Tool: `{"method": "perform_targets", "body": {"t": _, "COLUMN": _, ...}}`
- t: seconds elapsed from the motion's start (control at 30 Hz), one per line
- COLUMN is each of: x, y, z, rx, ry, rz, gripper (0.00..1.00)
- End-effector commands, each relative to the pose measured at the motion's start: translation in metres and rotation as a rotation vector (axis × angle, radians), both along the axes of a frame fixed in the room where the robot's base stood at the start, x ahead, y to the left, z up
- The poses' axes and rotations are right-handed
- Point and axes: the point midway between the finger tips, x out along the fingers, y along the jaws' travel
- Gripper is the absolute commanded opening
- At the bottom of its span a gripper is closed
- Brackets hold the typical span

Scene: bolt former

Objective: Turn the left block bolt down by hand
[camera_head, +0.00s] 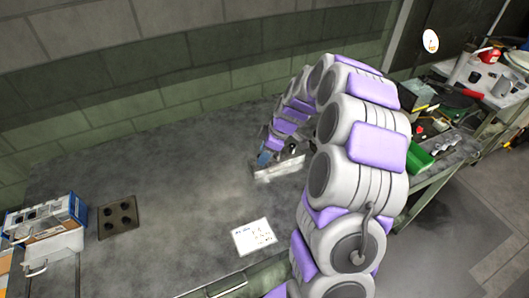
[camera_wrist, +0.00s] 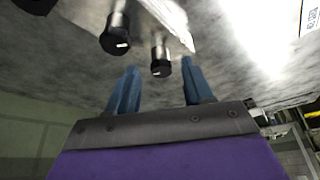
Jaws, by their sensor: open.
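A pale metal block (camera_head: 279,169) lies on the grey workbench in the head view, beside my gripper (camera_head: 265,157). In the wrist view, the block (camera_wrist: 168,12) shows at the top edge, with two metal bolts with black, round heads. One bolt head (camera_wrist: 161,68) shows between the tips of my gripper's two blue fingers (camera_wrist: 160,72). The other bolt head (camera_wrist: 115,43) is just outside the left finger in that picture. The fingers are apart and open. I cannot tell whether they touch the bolt. In the head view the bolts are mostly hidden.
The workbench (camera_head: 165,200) is mostly clear. A dark plate with several holes (camera_head: 119,216) and a blue-and-white box (camera_head: 48,215) are at the left. A printed sheet (camera_head: 254,236) lies near the front edge. A green tiled wall (camera_head: 160,90) bounds the back; a cluttered shelf (camera_head: 440,150) stands right.

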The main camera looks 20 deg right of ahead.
Motion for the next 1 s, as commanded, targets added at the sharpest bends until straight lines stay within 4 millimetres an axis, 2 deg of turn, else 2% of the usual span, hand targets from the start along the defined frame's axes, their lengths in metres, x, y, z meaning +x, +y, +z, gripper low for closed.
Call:
{"method": "perform_targets", "body": {"t": 0.13, "x": -0.0001, "y": 0.0000, "z": 0.0003, "rx": 0.000, "ry": 0.000, "rz": 0.000, "gripper": 0.51}}
{"method": "perform_targets", "body": {"t": 0.67, "x": 0.0004, "y": -0.0002, "z": 0.0004, "rx": 0.000, "ry": 0.000, "rz": 0.000, "gripper": 0.00}}
{"method": "perform_targets", "body": {"t": 1.0, "x": 0.0004, "y": 0.0000, "z": 0.0015, "rx": -0.001, "ry": -0.001, "rz": -0.033, "gripper": 0.00}}
